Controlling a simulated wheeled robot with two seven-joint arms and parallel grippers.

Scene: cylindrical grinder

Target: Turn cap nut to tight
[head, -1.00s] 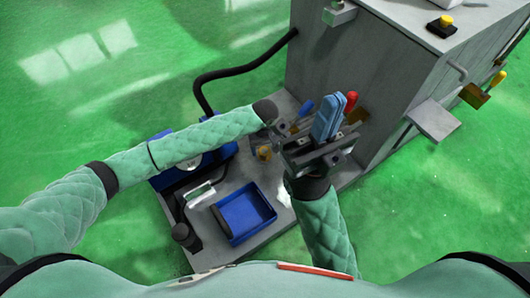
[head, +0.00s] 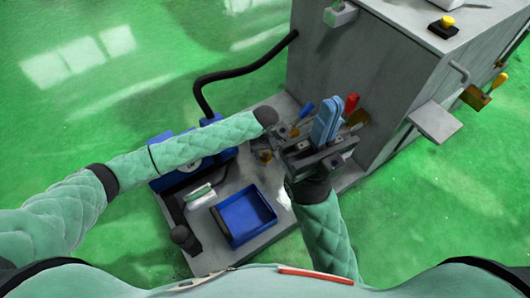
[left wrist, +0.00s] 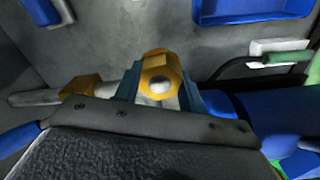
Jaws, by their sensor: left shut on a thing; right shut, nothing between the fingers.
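The cap nut (left wrist: 160,75) is a gold hexagonal nut with a pale round centre, seen in the left wrist view between the two blue-grey fingers of my left gripper (left wrist: 160,90). The fingers are shut on its sides. In the head view, my left gripper (head: 275,138) is at the workbench, partly hidden by its own arm, and a small gold part (head: 264,156) shows below it. My right gripper (head: 328,110) is just to the right, with its light blue fingers pointing up, shut and empty.
A blue tray (head: 240,233) sits on the grey base plate. The grey machine cabinet (head: 370,80) rises behind my right gripper. Red- and blue-handled tools (head: 350,103) stand close behind the grippers. A second gold nut (left wrist: 85,88) sits left of the held one on a grey rod.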

